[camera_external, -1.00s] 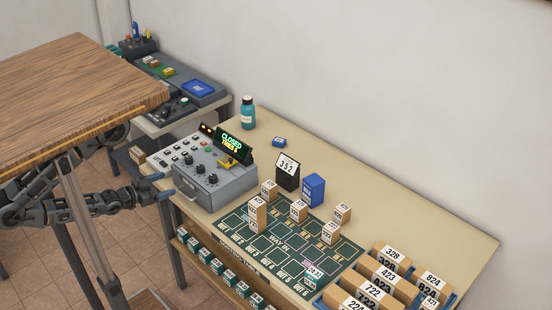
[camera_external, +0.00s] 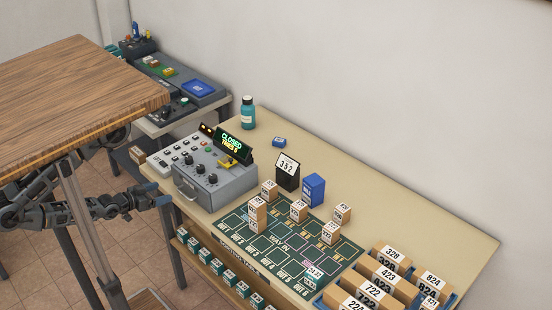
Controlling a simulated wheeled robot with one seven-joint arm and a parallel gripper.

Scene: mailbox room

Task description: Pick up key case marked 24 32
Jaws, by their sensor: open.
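The key case marked 24 32 (camera_external: 313,272) is a small teal case with a white label. It sits on the dark green sorting mat (camera_external: 236,236) near the mat's front right corner, by the OUT 6 marking. My gripper (camera_external: 167,202) is open and empty at the left, in front of the table's left end. It is well apart from the key case, with the grey control box and much of the mat between them. The gap between its fingers is small in this view.
Several tan number boxes (camera_external: 299,210) stand on the mat. The grey control box (camera_external: 214,184) fills the table's left end. Numbered tan bins (camera_external: 386,272) stand at the right. Several teal cases (camera_external: 217,266) sit on a lower shelf. A wooden tabletop (camera_external: 80,80) overhangs my arm.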

